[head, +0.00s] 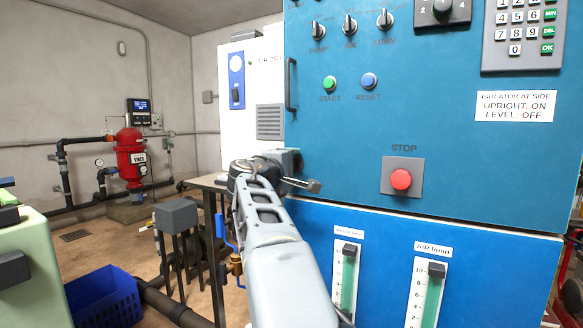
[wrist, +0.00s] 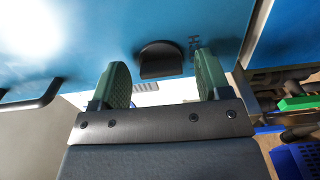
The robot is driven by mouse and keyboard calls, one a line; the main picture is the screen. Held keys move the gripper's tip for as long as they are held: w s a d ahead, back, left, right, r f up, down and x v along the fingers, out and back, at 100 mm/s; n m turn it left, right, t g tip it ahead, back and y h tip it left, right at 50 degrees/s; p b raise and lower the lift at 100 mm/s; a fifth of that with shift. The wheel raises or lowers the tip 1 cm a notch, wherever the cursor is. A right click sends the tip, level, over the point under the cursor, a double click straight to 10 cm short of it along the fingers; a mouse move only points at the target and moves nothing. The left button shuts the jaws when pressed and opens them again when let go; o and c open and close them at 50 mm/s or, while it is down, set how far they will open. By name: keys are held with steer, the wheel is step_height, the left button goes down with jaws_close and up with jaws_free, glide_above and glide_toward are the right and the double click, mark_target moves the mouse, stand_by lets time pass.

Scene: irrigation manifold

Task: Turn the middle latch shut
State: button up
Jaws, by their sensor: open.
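A black rounded piece with a flat front edge, which looks like a latch (wrist: 160,60), sits on a blue panel in the wrist view. A small dark marking is beside it. My gripper (wrist: 160,82) is open, with one green ribbed finger on each side of this piece and space between. I cannot tell whether the fingers reach down around it. In the head view my gripper (head: 303,184) shows small at the end of my arm, in front of the blue cabinet's left edge. I cannot pick out the latch there; which one is the middle latch is unclear.
The blue cabinet (head: 440,150) carries switches, a red stop button (head: 401,180) and a sign (head: 516,106) reading isolator at side, upright on, level off. A black bar handle (wrist: 36,103) lies left in the wrist view. A blue crate (head: 103,297) is on the floor.

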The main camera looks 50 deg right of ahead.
steer(key=v, duration=1.3)
steer(key=shift+a+b, duration=0.35)
steer(key=shift+a, duration=0.05)
steer(key=s+a+f+m+y+p, duration=0.1)
steer(key=s+a+f+y+p, duration=0.2)
steer(key=a+f+y+p, duration=0.5)
steer(key=s+a+f+m+y+p, duration=0.1)
steer(key=s+a+f+y+p, duration=0.2)
steer(key=a+f+y+p, duration=0.5)
steer(key=a+y+p, duration=0.1)
steer(key=a+p, duration=0.3)
steer(key=p, duration=0.2)
steer(key=shift+s+a+g, duration=0.2)
steer(key=shift+s+g, duration=0.15)
steer(key=shift+g, duration=0.05)
steer(key=shift+s+a+f+m+y, duration=0.15)
steer(key=shift+a+f+m+y, duration=0.15)
steer(key=shift+f, duration=0.05)
steer(key=shift+c, duration=0.4)
